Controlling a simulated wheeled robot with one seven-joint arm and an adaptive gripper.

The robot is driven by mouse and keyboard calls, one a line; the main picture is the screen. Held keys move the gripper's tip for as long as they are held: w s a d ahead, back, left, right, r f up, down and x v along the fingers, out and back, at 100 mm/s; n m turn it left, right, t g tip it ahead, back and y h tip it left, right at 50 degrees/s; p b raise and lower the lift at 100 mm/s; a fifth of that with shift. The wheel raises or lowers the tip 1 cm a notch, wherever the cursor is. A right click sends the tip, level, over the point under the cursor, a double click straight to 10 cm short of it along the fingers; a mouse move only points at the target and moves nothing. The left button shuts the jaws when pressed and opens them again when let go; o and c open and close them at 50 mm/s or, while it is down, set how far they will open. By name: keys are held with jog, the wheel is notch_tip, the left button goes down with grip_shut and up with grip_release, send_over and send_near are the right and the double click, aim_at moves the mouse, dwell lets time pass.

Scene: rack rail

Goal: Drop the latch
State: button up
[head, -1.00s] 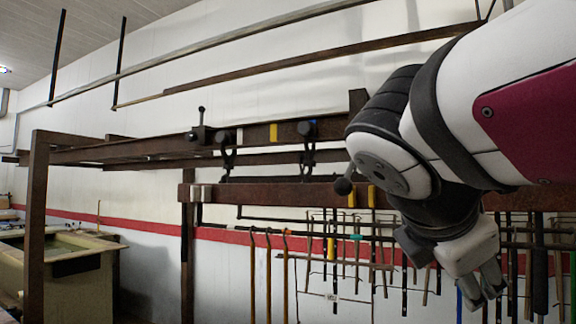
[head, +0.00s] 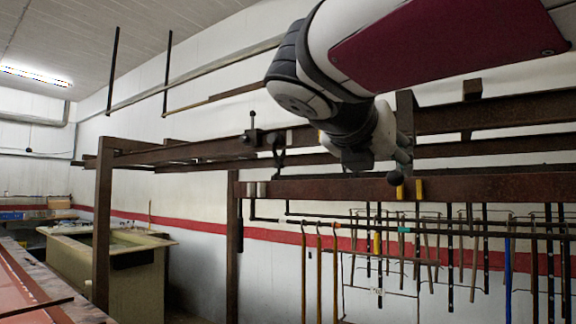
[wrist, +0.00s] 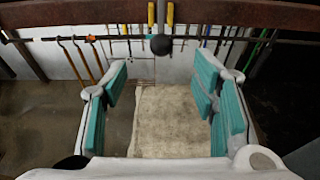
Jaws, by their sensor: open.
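A dark ball knob (head: 393,178), apparently the latch handle, sits at the front of the brown rail (head: 490,188), beside two yellow marks (head: 418,189). In the wrist view the ball knob (wrist: 160,44) shows ahead of my gripper (wrist: 161,68), roughly centred between the fingers. The teal-padded fingers are wide apart with nothing between them. The knob appears beyond the fingertips; the exact gap cannot be told. In the head view my gripper (head: 385,158) is seen edge-on close to the rail, and my wrist covers part of the latch area.
Another ball-topped lever (head: 252,118) stands on the farther rail at left, with a dark clamp (head: 278,150) near it. Several tools (head: 450,250) hang below the rail. A greenish tank (head: 125,262) stands at left. Open floor shows below the gripper in the wrist view.

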aim_at(393, 176)
jog(key=x, duration=0.9)
jog(key=shift+c, duration=0.5)
jog(key=c, duration=0.9)
